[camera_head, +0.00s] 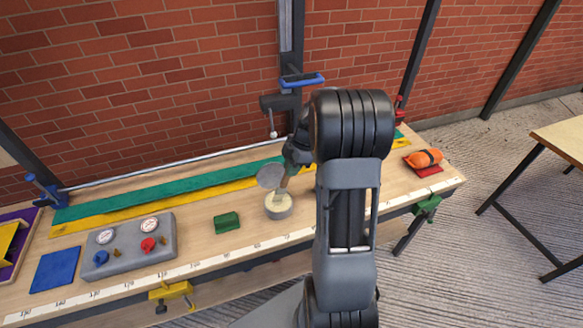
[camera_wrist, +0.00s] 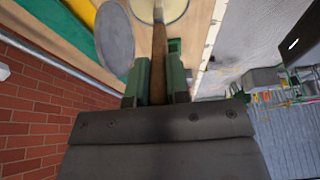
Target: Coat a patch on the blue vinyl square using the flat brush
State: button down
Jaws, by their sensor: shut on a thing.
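The blue vinyl square (camera_head: 54,269) lies flat near the left end of the workbench. My gripper (camera_head: 292,165) is over the middle of the bench, far to the right of the square. It is shut on the flat brush (camera_head: 283,184), whose wooden handle shows between the green fingertips (camera_wrist: 160,84) in the wrist view. The brush points down at a round tin (camera_head: 279,212) with pale cream contents; its lower end is at the tin's opening. I cannot tell how deep the bristles sit. A grey round lid (camera_head: 269,176) stands tilted beside the tin and shows in the wrist view (camera_wrist: 115,35).
A grey gauge box (camera_head: 130,247) stands between the square and a green block (camera_head: 227,222). Green and yellow strips (camera_head: 150,193) run along the back. An orange roll (camera_head: 424,158) sits at the right. Clamps (camera_head: 170,291) grip the bench edges. A brick wall stands behind.

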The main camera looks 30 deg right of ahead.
dwell(0.4)
jog(key=shift+r+p, duration=1.75)
jog(key=shift+r, duration=1.75)
